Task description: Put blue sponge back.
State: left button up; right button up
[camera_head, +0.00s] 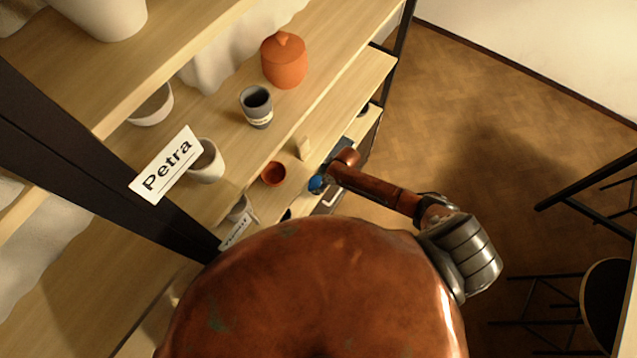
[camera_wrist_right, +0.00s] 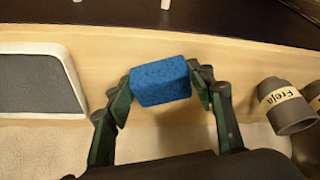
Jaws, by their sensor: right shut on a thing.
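The blue sponge (camera_wrist_right: 160,82) is a rectangular block between the two fingers of my right gripper (camera_wrist_right: 163,86) in the right wrist view. The fingers touch it at both ends, and the gripper is shut on it. Behind the sponge is a pale wooden shelf board; whether the sponge touches it I cannot tell. In the head view only a small blue part of the sponge (camera_head: 316,184) shows beside my right gripper (camera_head: 322,181), by the lower shelf. My left gripper is not in view.
A grey cup labelled Freja (camera_wrist_right: 286,105) stands right of the sponge in the wrist view, a pale-rimmed grey tray (camera_wrist_right: 38,85) left. In the head view, a terracotta bowl (camera_head: 273,174) and a small beige block (camera_head: 303,148) are close by.

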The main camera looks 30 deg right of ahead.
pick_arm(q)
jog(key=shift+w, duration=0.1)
pick_arm(e)
jog(key=shift+f, duration=0.1)
jog(key=o, duration=1.1)
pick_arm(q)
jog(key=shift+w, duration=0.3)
pick_arm(e)
jog(key=shift+d+r, duration=0.15)
jog(key=shift+r, duration=0.2)
pick_arm(q)
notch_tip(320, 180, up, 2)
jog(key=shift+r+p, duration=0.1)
jog(key=shift+p, duration=0.9)
pick_arm(e)
jog(key=v, duration=1.1)
jog(key=shift+r, duration=0.25)
jog(key=shift+s, duration=0.15)
